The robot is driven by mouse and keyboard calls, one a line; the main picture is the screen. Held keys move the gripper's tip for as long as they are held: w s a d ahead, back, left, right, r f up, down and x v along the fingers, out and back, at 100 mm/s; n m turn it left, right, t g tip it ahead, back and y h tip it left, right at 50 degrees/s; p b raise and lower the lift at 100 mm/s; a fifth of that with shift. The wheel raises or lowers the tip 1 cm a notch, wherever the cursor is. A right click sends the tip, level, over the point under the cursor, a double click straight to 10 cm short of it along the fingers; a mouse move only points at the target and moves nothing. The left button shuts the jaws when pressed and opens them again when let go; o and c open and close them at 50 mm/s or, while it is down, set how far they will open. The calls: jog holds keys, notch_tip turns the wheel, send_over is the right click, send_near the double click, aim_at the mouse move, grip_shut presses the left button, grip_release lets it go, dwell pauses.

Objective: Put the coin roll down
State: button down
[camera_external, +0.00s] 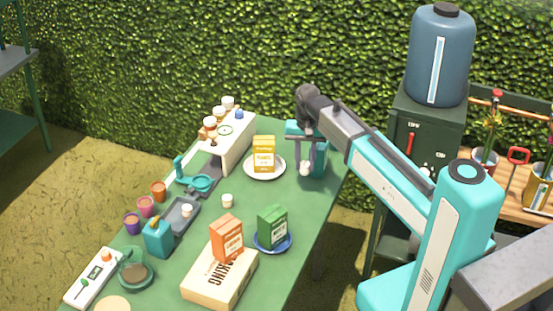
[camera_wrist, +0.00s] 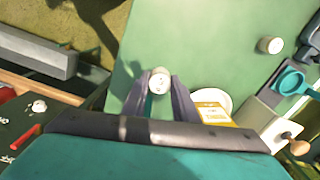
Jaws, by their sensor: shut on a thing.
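The coin roll (camera_wrist: 160,79) is a small whitish cylinder held between the fingertips of my gripper (camera_wrist: 160,88) in the wrist view. In the external view my gripper (camera_external: 308,160) points down over the far right part of the green table (camera_external: 325,182), and the coin roll (camera_external: 305,168) shows pale at its tips. My gripper is shut on it. I cannot tell whether the roll touches the tabletop. A similar small white cylinder (camera_external: 227,200) stands mid-table; one like it shows in the wrist view (camera_wrist: 270,45).
A white plate (camera_external: 250,174) with a yellow box (camera_external: 264,154) is left of my gripper. Nearer are a blue plate (camera_external: 262,246) with a green box (camera_external: 272,227), and an orange box (camera_external: 227,238) on a cardboard box (camera_external: 205,280). The table's right edge is close to my gripper.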

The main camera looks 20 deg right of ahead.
jog(key=shift+w+a, duration=0.15)
jog(key=shift+w, duration=0.3)
jog(key=w+a+r+m+b, duration=0.2)
jog(key=w+r+m+b, duration=0.2)
jog(key=w+m+b, duration=0.3)
jog(key=s+d+f+n+p, duration=0.1)
jog(key=s+d+n+p, duration=0.1)
jog(key=d, duration=0.9)
jog(key=s+d+f+n+p, duration=0.1)
jog(key=s+d+n+p, duration=0.1)
jog(key=d, duration=1)
jog(key=shift+s+f+n+p, duration=0.15)
jog(key=shift+f+n+p, duration=0.3)
jog(key=shift+n, duration=0.55)
jog(key=shift+r, duration=0.1)
